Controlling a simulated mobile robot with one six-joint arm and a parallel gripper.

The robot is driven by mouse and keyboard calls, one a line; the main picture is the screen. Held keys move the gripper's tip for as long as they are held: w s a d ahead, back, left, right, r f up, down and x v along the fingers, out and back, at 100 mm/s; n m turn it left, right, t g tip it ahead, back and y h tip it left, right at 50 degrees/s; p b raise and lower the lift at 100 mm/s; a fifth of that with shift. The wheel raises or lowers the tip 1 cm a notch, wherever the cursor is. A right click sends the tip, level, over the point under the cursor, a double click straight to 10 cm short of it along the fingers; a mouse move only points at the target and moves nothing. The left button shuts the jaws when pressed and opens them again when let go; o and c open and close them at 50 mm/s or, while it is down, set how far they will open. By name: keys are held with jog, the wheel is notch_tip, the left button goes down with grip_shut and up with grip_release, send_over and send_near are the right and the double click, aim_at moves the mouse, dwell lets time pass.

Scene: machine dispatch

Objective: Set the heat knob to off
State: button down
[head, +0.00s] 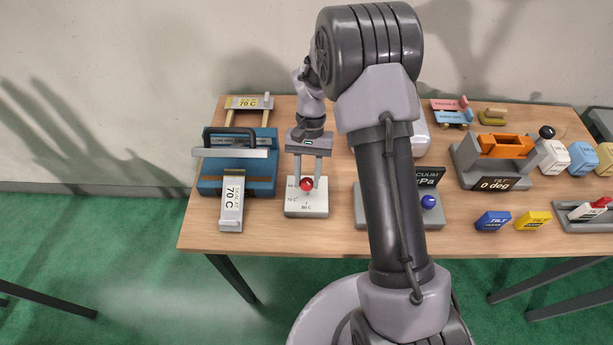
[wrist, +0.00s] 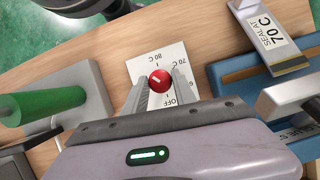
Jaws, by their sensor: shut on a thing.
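The heat knob is a red round knob (head: 306,184) on a white square dial plate (head: 318,208) near the table's front left. My gripper (head: 306,182) reaches down with one finger on each side of it and is shut on it. In the wrist view the knob (wrist: 160,81) sits between the two grey fingers. The plate (wrist: 144,66) there shows the marks 80 C, 70 C and OFF, with another mark partly hidden by a finger. A short white line shows on the knob; which mark it points to I cannot tell.
A blue sealer with a dark handle (head: 240,132) stands close left, with a tag reading SEAL AT 70 C (head: 232,200) before it. A grey unit with a blue knob (head: 428,202) stands right, partly behind my arm. An orange tilt fixture (head: 505,147) is farther right.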

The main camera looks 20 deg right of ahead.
jog(key=m+t+y+b, duration=0.1)
jog(key=m, duration=0.2)
jog(key=shift+d+m, duration=0.15)
jog(key=shift+m, duration=0.15)
jog(key=shift+s+m+t+y+b, duration=0.1)
jog(key=shift+m+t+y+b, duration=0.2)
jog(key=shift+m, duration=0.7)
jog(key=shift+s+m+t+y+b, duration=0.1)
jog(key=shift+m+t+y+b, duration=0.2)
jog(key=shift+m, duration=0.7)
jog(key=c, duration=1)
grip_release()
jog(key=shift+c, duration=0.2)
jog(key=p+v, duration=0.4)
jog(key=v, duration=1.3)
jog(key=shift+r+p, duration=0.2)
jog(key=shift+p, duration=0.15)
